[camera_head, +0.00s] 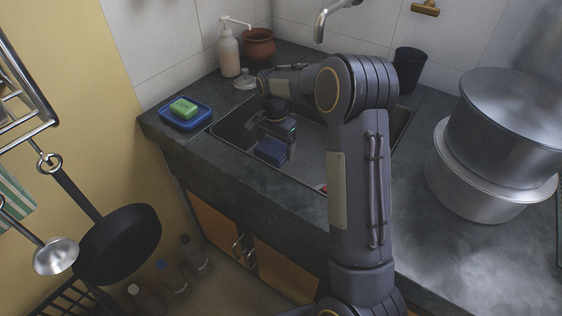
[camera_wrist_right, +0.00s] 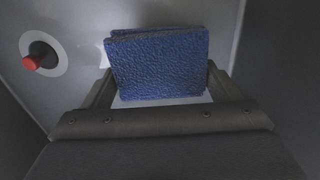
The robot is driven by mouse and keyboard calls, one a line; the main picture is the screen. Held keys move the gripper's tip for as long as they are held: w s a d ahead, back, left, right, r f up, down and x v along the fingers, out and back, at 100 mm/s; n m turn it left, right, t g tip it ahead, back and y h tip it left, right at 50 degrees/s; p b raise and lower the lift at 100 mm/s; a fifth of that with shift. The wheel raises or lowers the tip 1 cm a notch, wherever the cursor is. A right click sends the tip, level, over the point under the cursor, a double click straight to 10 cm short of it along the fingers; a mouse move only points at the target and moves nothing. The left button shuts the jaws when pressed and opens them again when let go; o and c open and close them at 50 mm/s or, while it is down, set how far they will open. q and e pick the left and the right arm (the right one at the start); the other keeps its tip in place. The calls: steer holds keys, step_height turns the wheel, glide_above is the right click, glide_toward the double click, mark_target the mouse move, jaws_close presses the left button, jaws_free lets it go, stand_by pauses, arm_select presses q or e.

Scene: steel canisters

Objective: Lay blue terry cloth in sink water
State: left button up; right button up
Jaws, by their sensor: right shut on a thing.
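The blue terry cloth (camera_wrist_right: 158,65) is a folded square between the fingers of my right gripper (camera_wrist_right: 158,92). In the head view the cloth (camera_head: 271,150) hangs under the right gripper (camera_head: 274,138), over the left part of the sink (camera_head: 312,160). The right gripper is shut on it. The wrist view shows the grey sink floor below and a red plug or knob (camera_wrist_right: 33,62) on a round fitting. I cannot tell whether the cloth touches the water. My right arm hides much of the sink. My left gripper is not in view.
A blue dish with green soap (camera_head: 184,108) sits left of the sink. A pump bottle (camera_head: 229,52), a clay pot (camera_head: 258,45) and a tap (camera_head: 322,24) are behind. A black cup (camera_head: 408,68) and large steel canisters (camera_head: 472,190) stand at the right. A pan (camera_head: 120,243) hangs at the left.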

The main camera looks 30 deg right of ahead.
mark_target(275, 145)
steer(key=shift+f+b, duration=0.55)
steer(key=shift+f, duration=2)
steer(key=shift+f, duration=0.25)
steer(key=o, duration=0.9)
steer(key=shift+c, duration=0.2)
step_height(275, 145, up, 12)
steer(key=p, duration=0.2)
steer(key=shift+r+p, duration=0.25)
steer(key=shift+p, duration=0.1)
